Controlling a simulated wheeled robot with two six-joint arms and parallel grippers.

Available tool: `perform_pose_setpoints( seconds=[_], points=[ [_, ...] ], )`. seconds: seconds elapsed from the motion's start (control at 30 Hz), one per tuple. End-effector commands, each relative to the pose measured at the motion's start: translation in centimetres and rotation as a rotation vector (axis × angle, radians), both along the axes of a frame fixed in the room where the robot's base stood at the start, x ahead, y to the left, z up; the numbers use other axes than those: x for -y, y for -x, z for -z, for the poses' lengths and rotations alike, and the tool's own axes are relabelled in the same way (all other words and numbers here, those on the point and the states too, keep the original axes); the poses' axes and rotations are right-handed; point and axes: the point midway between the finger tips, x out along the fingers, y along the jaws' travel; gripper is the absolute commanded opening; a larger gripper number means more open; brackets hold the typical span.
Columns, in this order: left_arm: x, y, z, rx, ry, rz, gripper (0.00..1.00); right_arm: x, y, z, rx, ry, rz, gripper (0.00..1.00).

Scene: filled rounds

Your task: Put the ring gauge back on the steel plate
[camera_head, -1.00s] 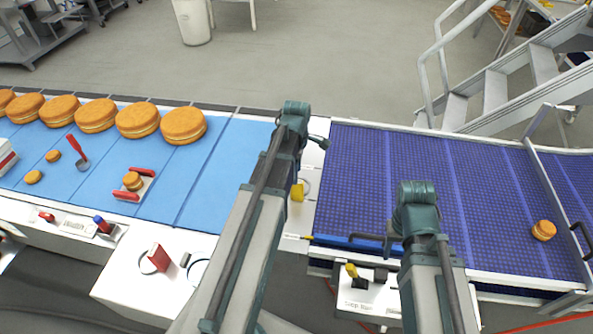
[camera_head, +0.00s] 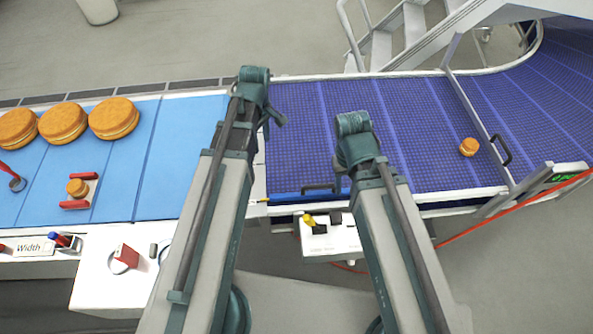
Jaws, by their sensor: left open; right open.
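A thin ring (camera_head: 112,267) lies around the foot of a red block (camera_head: 126,254) on the white ledge at the lower left. A second ring-like edge (camera_head: 161,252) shows beside my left arm, partly hidden by it. I cannot tell for sure which is the ring gauge. The pale strip between the two belts (camera_head: 259,182) may be the steel plate; my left arm hides part of it. My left gripper (camera_head: 268,120) is open near the top of that strip. My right gripper (camera_head: 340,182) is open over the dark blue belt's near edge, mostly hidden by its wrist.
Large filled rounds (camera_head: 63,123) stand on the light blue belt. A small round (camera_head: 78,187) sits between red guides there. Another round (camera_head: 469,147) lies on the dark blue belt (camera_head: 420,125). A control box (camera_head: 330,242) sticks out below its near edge.

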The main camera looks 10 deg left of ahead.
Motion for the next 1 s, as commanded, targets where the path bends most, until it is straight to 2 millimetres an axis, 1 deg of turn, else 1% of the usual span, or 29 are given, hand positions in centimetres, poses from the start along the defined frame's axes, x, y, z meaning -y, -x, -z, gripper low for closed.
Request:
perform_pose_setpoints(
  seconds=[0.03,0.07,0.1,0.2,0.3,0.4,0.5,0.6,0.9,1.0],
  points=[
    [2.8,2.0,0.0,-0.010,-0.005,0.192,0.54,0.0,0.0,0.0,0.000,0.000,0.000,0.50],
    [4.0,2.7,0.0,-0.017,-0.008,0.305,0.54,0.0,0.0,0.0,0.000,0.000,0.000,0.50],
    [5.6,3.7,0.0,-0.026,-0.011,0.453,0.54,0.0,0.0,0.0,0.000,0.000,0.000,0.50],
    [8.9,6.2,-0.1,-0.048,-0.020,0.798,0.54,0.0,0.0,0.0,0.000,0.000,0.000,0.50],
    [11.3,8.4,-0.1,-0.069,-0.025,1.083,0.54,0.0,0.0,0.0,0.000,0.000,0.000,0.50],
    [12.9,10.0,-0.1,-0.086,-0.029,1.294,0.54,0.0,0.0,0.0,0.000,0.000,0.000,0.50],
    [13.8,10.9,-0.1,-0.100,-0.031,1.427,0.54,0.0,0.0,0.0,0.000,0.000,0.000,0.50],
    [14.2,11.3,-0.1,-0.105,-0.031,1.491,0.54,0.0,0.0,0.0,0.000,0.000,0.000,0.50],
    [14.3,11.3,-0.1,-0.107,-0.032,1.503,0.54,0.0,0.0,0.0,0.000,0.000,0.000,0.50],
    [14.3,11.3,0.4,-0.107,-0.032,1.503,0.54,0.0,0.0,0.6,0.000,0.000,0.000,0.50]
  ],
)
